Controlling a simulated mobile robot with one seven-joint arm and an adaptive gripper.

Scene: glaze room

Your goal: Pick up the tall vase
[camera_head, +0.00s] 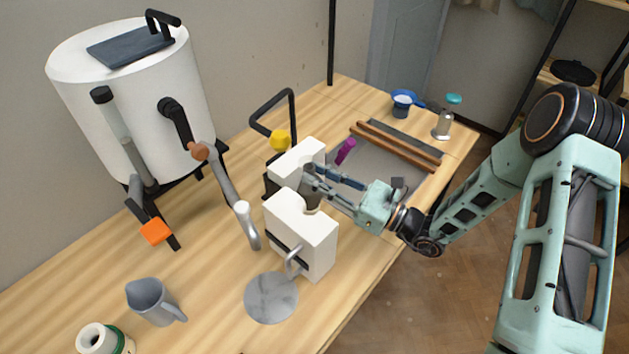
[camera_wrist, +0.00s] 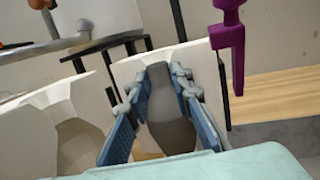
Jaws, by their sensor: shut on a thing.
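The tall vase is a grey-brown, narrow-topped shape (camera_wrist: 170,118) between the fingers in the wrist view. In the head view a small part of it (camera_head: 313,199) shows between two white plaster mould halves, the rest hidden by my fingers and the blocks. My gripper (camera_head: 311,180) reaches in from the right and is shut on the vase; it also shows in the wrist view (camera_wrist: 165,105). The back mould half (camera_head: 297,160) stands behind the vase and the front half (camera_head: 305,238) in front. I cannot tell whether the vase is clear of the table.
A large white bucket (camera_head: 140,95) with levers stands at the back left. A purple tool (camera_head: 345,151) and wooden bars (camera_head: 395,145) lie behind my gripper.

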